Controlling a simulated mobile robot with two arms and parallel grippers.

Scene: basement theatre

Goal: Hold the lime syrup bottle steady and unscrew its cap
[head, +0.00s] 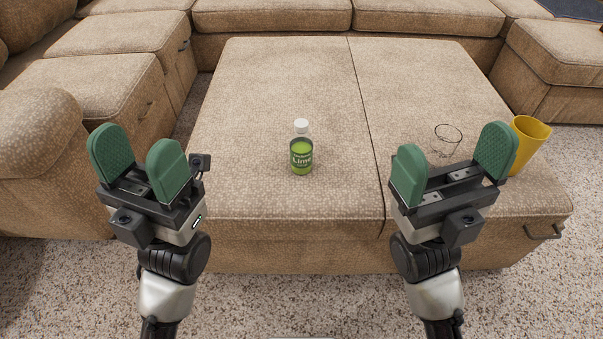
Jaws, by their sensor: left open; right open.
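The lime syrup bottle (301,155) stands upright on the tan ottoman, near the middle of the head view. It has green contents, a green label and a white cap (301,126) on top. My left gripper (138,157) is open and empty, to the left of the bottle and apart from it. My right gripper (451,165) is open and empty, to the right of the bottle and apart from it. Nothing covers the bottle in this view.
A clear glass (448,134) and a yellow cup (530,134) stand on the right of the ottoman (260,90), partly behind my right gripper. The ottoman around the bottle is clear. A sectional sofa (110,45) borders the left and back.

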